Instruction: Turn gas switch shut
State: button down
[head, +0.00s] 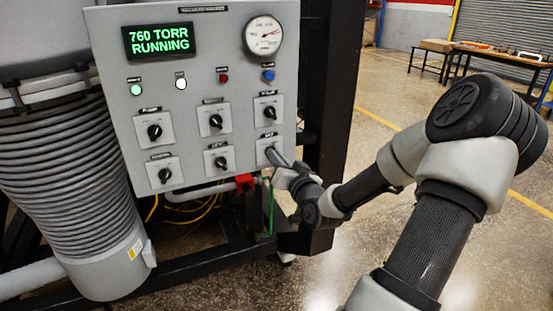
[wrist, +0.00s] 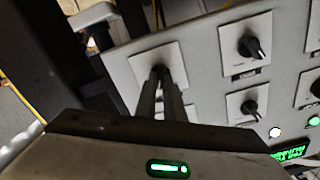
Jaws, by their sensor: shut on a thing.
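The gas switch is the bottom-right rotary knob on the grey control panel, on a light square plate (head: 264,148). Its label is too small to read for sure. My gripper (head: 273,154) reaches it from the lower right. In the wrist view the two dark fingers (wrist: 161,82) are close together on the knob of the gas switch (wrist: 158,70), shut on it. The fingers hide most of the knob, so its angle cannot be told.
Several other black knobs sit close by, such as one above (head: 269,112) and one left (head: 221,162). The display (head: 160,40) reads 760 TORR RUNNING. A gauge (head: 263,35) is top right. A red valve part (head: 245,182) lies below the panel. Floor to the right is open.

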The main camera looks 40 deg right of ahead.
jog(key=shift+a+n+b, duration=0.15)
jog(key=shift+n+b, duration=5.4)
jog(key=shift+n, duration=0.15)
jog(key=c, duration=1.9)
grip_release()
jog(key=shift+o, duration=0.2)
